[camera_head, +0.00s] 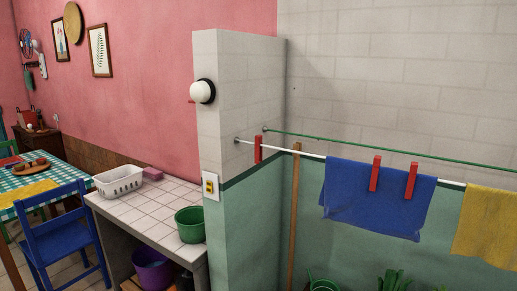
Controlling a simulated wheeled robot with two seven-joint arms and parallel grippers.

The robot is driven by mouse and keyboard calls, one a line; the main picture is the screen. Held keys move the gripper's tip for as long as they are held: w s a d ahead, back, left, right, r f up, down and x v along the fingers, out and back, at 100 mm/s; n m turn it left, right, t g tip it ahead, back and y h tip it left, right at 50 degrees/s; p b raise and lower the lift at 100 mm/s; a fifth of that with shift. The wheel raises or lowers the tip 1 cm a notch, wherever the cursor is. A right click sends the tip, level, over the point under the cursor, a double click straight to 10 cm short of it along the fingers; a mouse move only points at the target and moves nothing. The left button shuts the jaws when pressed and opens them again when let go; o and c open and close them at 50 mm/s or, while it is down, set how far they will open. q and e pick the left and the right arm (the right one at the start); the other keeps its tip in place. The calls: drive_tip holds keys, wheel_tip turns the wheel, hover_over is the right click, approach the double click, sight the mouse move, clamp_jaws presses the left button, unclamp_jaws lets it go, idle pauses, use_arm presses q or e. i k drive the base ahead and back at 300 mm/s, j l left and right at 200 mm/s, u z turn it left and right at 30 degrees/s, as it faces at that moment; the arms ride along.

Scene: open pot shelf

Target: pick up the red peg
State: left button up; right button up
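Three red pegs show in the head view. One red peg (258,149) is clipped alone on the white line (300,153), near the line's left end by the tiled wall. A second red peg (375,173) and a third red peg (411,180) are clipped over the top edge of a blue cloth (378,200) hanging on the same line. All three hang upright. Neither of my grippers is in view.
A green line (390,149) runs behind the white line. A yellow cloth (487,228) hangs at the right. A tiled wall end (243,100) separates the lines from a tiled counter (150,208) with a white basket (118,181) and green bowl (190,224). A wooden pole (293,220) stands below the line.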

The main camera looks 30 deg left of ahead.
sight(258, 138)
drive_tip(key=i+l, duration=0.9)
drive_tip(key=u, duration=1.2)
drive_tip(key=i+j, duration=0.05)
